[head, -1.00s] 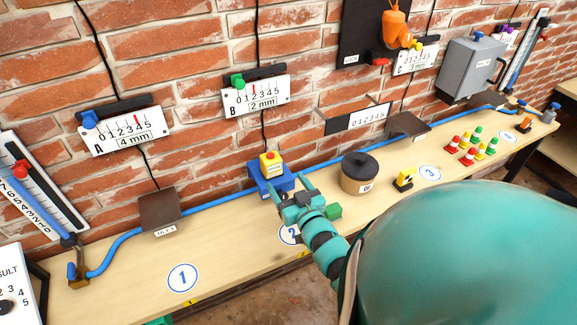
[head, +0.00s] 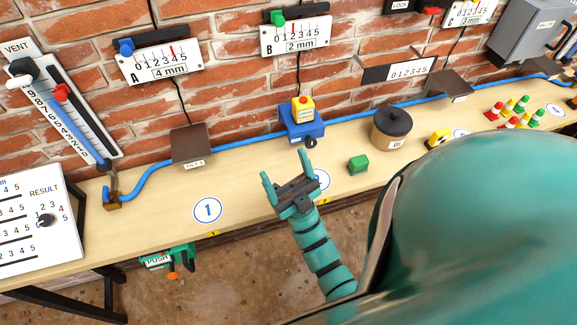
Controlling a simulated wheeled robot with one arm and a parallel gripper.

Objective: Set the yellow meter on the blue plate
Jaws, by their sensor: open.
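A small yellow block with a red top and a label (head: 302,108) sits on a blue box-like base (head: 301,127) against the wall. A separate yellow and black object (head: 438,138) stands on the table to the right, partly beside my arm. I cannot tell for sure which one is the meter. My gripper (head: 283,165) is open and empty, fingers pointing up in the picture. It is over the table, in front of the blue base and apart from it. It partly hides a numbered circle.
A green block (head: 358,166) is right of my gripper. A lidded brown pot (head: 392,126) stands behind it. A blue hose (head: 235,146) runs along the wall. Small cones (head: 507,112) stand at right. The table (head: 255,215) is clear around circle 1.

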